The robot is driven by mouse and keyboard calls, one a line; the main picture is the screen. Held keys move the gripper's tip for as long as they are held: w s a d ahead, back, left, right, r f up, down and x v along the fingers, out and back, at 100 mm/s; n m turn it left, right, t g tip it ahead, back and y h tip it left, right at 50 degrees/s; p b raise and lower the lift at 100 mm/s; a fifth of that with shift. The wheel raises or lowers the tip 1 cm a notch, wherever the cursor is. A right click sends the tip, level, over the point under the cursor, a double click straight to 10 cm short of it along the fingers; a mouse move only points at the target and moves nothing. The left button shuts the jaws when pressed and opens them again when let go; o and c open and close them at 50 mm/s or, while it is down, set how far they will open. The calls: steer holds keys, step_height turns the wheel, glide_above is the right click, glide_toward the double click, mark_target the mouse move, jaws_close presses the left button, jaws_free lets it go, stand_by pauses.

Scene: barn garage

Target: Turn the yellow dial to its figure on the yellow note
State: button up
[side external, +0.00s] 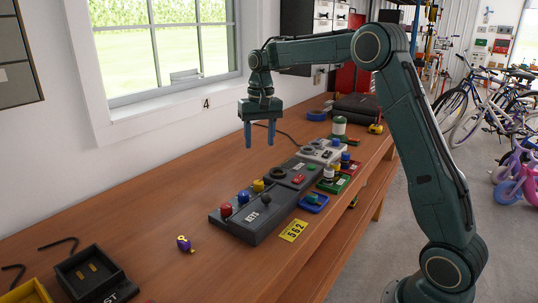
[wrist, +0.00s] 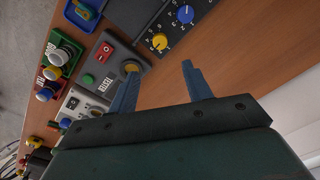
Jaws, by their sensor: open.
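The yellow note (side external: 293,230) lies on the bench in front of the panel and seems to read "562". My gripper (side external: 260,146) is open and empty, pointing down, above and apart from the panel.
A dark box with a red switch (side external: 298,180) adjoins the panel. Coloured button boxes and a blue tray (side external: 314,202) stand nearby. The bench behind the panel is clear.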

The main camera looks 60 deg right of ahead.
mark_target(258, 182)
steer(key=f, duration=1.3)
steer(key=shift+w+a, duration=0.15)
steer(key=shift+a, duration=0.05)
steer(key=c, duration=1)
steer(key=shift+r, duration=0.1)
steer(key=shift+n, duration=0.5)
steer(key=n, duration=0.3)
steer(key=shift+w+n, duration=0.1)
steer(key=shift+n, duration=2.4)
